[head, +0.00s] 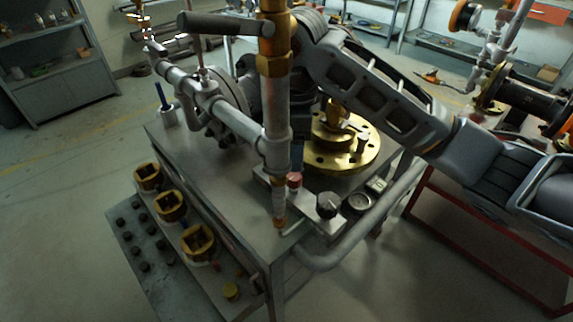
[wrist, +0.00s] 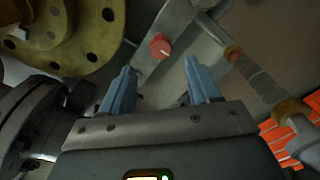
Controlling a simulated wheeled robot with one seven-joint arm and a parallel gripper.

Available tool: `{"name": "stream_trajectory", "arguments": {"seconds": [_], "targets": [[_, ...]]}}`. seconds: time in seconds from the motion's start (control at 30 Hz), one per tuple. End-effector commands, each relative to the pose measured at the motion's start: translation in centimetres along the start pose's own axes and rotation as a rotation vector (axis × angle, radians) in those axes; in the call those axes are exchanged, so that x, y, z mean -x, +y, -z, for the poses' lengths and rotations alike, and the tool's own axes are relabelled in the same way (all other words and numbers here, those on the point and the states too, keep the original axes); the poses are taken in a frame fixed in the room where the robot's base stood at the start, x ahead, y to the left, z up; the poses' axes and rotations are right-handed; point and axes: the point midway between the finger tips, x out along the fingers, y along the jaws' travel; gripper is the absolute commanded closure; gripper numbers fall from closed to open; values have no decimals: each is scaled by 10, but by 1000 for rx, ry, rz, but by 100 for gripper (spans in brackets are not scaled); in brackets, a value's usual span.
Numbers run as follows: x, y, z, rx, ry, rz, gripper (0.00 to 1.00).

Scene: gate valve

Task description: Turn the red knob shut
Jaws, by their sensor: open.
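The red knob (head: 294,180) is a small round knob on a grey metal plate at the table's near corner in the head view. In the wrist view the red knob (wrist: 160,46) shows whole, with a pale mark on its face. My gripper (wrist: 158,66) is open and empty, its two blue fingers pointing toward the plate. The knob appears between and beyond the fingertips, not between the jaws. In the head view my gripper (head: 297,154) is just above the knob, partly hidden behind the vertical pipe.
A vertical pipe (head: 275,120) stands close on the left. A gold flange (head: 340,158) lies behind. Yellow sockets (head: 172,206) line the table's left side.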

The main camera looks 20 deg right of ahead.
Motion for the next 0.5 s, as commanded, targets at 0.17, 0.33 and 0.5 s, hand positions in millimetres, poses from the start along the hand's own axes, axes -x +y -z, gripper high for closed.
{"name": "stream_trajectory", "arguments": {"seconds": [0.17,0.33,0.5], "targets": [[-32,-2,1,-2,2,5,39],[-53,0,0,-2,1,2,39],[-67,-1,0,-1,1,2,39]]}}
